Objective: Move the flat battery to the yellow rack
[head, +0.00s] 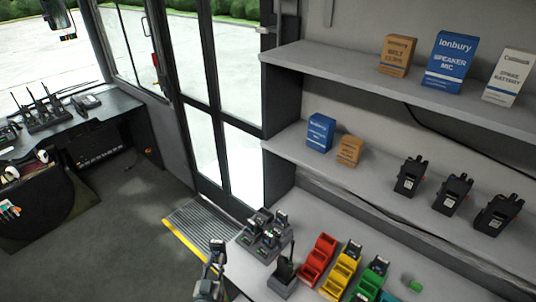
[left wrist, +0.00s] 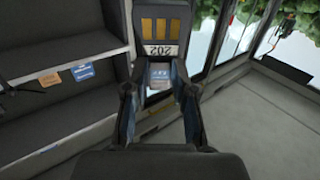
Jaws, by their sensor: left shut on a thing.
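My left gripper (head: 210,275) is near the bottom middle of the head view, left of the shelf counter. It is shut on a dark battery (head: 217,246). In the left wrist view this battery (left wrist: 160,24) shows gold contacts and a label "202", held at the tips of the left gripper (left wrist: 159,80). The yellow rack (head: 338,277) stands on the counter between the red rack (head: 316,262) and the green rack (head: 366,287), to the right of the gripper. It holds at least one dark battery. My right gripper is not in view.
A multi-bay charger (head: 265,237) and a radio in a stand (head: 284,272) are on the counter between gripper and racks. Shelves above hold boxes and radios (head: 452,194). The floor (head: 120,225) at left is clear.

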